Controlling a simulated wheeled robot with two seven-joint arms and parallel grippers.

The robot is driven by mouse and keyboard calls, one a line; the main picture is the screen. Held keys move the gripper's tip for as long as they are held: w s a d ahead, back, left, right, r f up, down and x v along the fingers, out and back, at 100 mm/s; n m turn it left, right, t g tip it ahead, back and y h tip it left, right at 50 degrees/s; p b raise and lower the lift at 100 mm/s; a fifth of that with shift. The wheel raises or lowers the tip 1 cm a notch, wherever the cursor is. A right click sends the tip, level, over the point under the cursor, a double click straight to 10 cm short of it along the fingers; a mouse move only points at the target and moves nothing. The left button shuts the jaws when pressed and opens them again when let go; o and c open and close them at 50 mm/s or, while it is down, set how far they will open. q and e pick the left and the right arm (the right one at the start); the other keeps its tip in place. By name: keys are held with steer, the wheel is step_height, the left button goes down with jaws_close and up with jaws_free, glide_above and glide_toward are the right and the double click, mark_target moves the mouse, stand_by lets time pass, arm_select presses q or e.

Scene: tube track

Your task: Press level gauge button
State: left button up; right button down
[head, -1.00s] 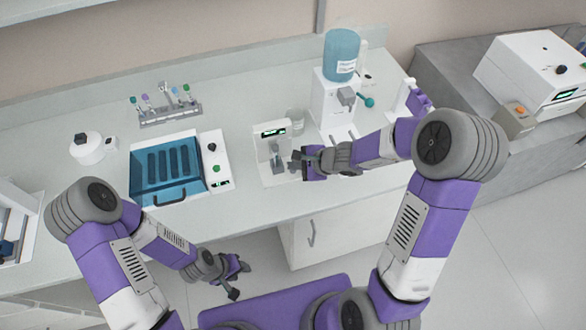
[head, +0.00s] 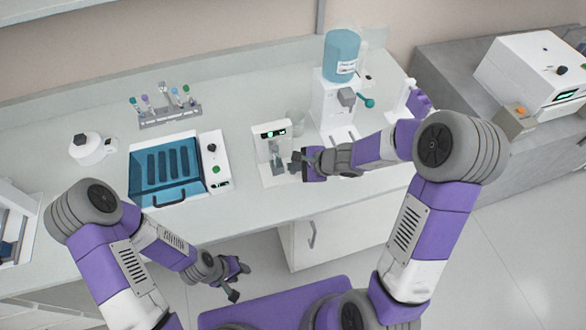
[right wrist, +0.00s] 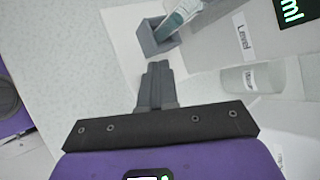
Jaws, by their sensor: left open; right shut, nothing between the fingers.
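The level gauge (head: 262,153) is a small white device with a dark display and green digits, standing near the front of the bench. In the right wrist view its "Level" label (right wrist: 243,37) shows, with part of its display (right wrist: 297,10) reading "ml". A grey holder (right wrist: 158,38) on it carries a tube (right wrist: 180,20). A pale rounded part with a small label (right wrist: 250,79) lies right of my fingers; I cannot tell if it is the button. My right gripper (head: 294,158) is shut and empty, close beside the gauge; contact is unclear. My left gripper (head: 242,281) is open and empty, below the bench front.
A blue-lidded box (head: 165,170) stands left of the gauge, with a tube rack (head: 168,115) behind it. A clear beaker (head: 297,122) and a dispenser with a blue bottle (head: 341,55) stand behind and right. Bare bench lies in front of the gauge.

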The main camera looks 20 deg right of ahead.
mark_target(295, 174)
steer(key=shift+r+p, duration=0.4)
steer(key=shift+r, duration=0.3)
step_height(295, 174, up, 5)
steer(key=p, duration=0.4)
stand_by(0.7)
